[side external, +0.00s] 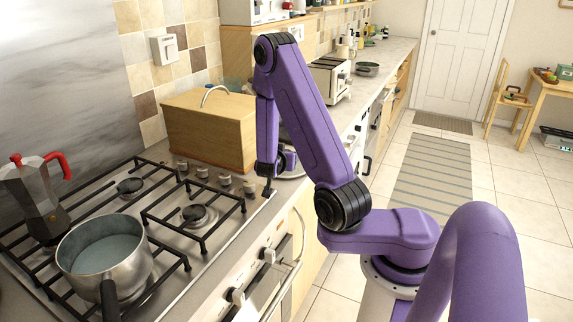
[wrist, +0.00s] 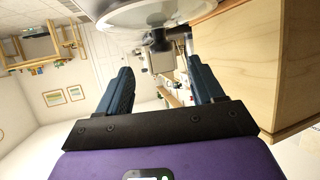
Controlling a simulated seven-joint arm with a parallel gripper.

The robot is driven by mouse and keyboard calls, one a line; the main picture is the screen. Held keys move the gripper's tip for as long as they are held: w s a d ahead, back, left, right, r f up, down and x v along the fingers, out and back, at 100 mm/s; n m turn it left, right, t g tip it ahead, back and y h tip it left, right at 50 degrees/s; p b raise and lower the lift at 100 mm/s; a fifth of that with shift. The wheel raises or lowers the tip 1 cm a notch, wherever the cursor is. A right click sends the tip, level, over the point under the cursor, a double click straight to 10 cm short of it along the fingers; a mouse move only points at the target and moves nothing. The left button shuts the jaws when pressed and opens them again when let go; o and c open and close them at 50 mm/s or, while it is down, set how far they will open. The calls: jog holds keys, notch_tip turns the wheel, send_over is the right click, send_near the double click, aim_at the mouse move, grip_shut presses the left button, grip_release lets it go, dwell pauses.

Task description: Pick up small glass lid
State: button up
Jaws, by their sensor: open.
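The small glass lid (wrist: 155,14) is a clear disc with a pale rim, partly cut off at the top of the wrist view. A dark knob-like part (wrist: 160,40) shows just below it; its exact link to the lid is hard to tell. My gripper (wrist: 158,68) is open, its two dark fingers spread, with nothing seen held between them. The lid lies beyond the fingertips in that view. In the side external view my gripper (side external: 268,186) points down at the counter beside the stove, and a pale rim just right of it is mostly hidden by my arm.
A wooden box (side external: 208,130) stands close behind my gripper, and its side (wrist: 270,65) fills the right of the wrist view. The stove (side external: 197,215) holds a steel pot (side external: 103,250) and a moka pot (side external: 35,195). A toaster (side external: 328,80) stands farther along the counter.

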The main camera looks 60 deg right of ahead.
jog(key=shift+x, duration=3.15)
jog(key=shift+w+r, duration=0.1)
jog(key=shift+r, duration=0.05)
grip_shut()
